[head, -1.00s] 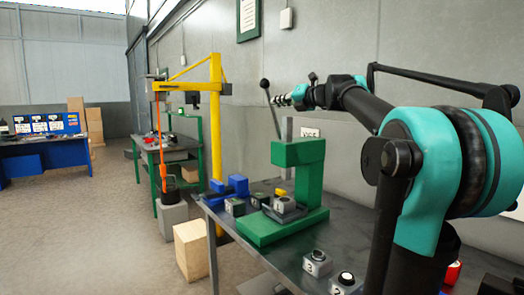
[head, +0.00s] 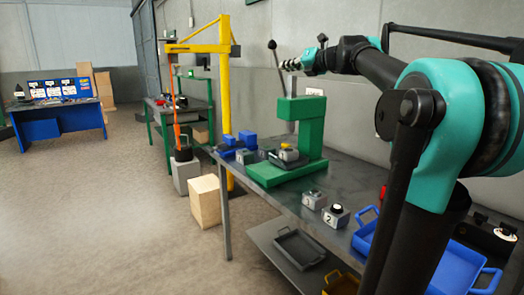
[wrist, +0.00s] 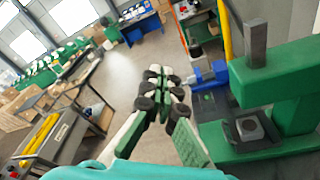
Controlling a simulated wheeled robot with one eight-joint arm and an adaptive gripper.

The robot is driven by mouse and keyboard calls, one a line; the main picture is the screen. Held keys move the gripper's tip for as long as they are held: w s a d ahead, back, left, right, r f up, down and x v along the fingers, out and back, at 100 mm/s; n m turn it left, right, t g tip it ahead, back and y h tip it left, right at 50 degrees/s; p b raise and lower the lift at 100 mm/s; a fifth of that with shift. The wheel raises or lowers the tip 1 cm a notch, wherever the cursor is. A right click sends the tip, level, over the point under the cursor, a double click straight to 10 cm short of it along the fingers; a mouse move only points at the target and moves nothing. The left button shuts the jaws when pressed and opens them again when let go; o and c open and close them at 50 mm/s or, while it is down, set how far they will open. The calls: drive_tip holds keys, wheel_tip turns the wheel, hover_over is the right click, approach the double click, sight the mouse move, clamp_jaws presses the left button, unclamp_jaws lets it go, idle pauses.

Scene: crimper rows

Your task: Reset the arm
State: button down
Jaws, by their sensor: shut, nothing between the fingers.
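My gripper (wrist: 160,90) shows in the middle of the wrist view, its two dark-padded fingers close together and nothing between them. In the head view its end (head: 290,65) is small, held up in front of the wall, beside the lever and above the green press (head: 312,125). My arm reaches back from it to the right, raised clear of the bench. The press also shows at the right of the wrist view (wrist: 285,90), with a grey block on its base (wrist: 249,128).
A yellow hoist (head: 224,90) stands behind. A wooden box (head: 206,200) stands on the floor, open at left.

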drive_tip(key=s+f+n+g+h, duration=0.15)
drive_tip(key=s+f+n, duration=0.4)
drive_tip(key=f, duration=0.65)
drive_tip(key=s+f+n+g+h, duration=0.1)
drive_tip(key=s+f+n+g, duration=0.1)
drive_tip(key=s+f+n, duration=0.65)
drive_tip(key=s+f+n+g+h, duration=0.15)
drive_tip(key=f+n, duration=0.35)
drive_tip(key=f, duration=0.9)
drive_tip(key=s+d+f+n+g+h, duration=0.1)
drive_tip(key=s+d+f+n+h, duration=0.2)
drive_tip(key=s+d+f+n, duration=0.2)
drive_tip(key=s+d+f+n+g+h, duration=0.2)
drive_tip(key=s+d+f+n, duration=0.3)
drive_tip(key=s+f+n, duration=0.6)
drive_tip(key=s+f+h, duration=0.1)
drive_tip(key=s+f, duration=0.4)
drive_tip(key=f, duration=0.3)
drive_tip(key=shift+s+d+h, duration=0.2)
drive_tip(key=shift+d+h, duration=0.05)
drive_tip(key=shift+h, duration=0.05)
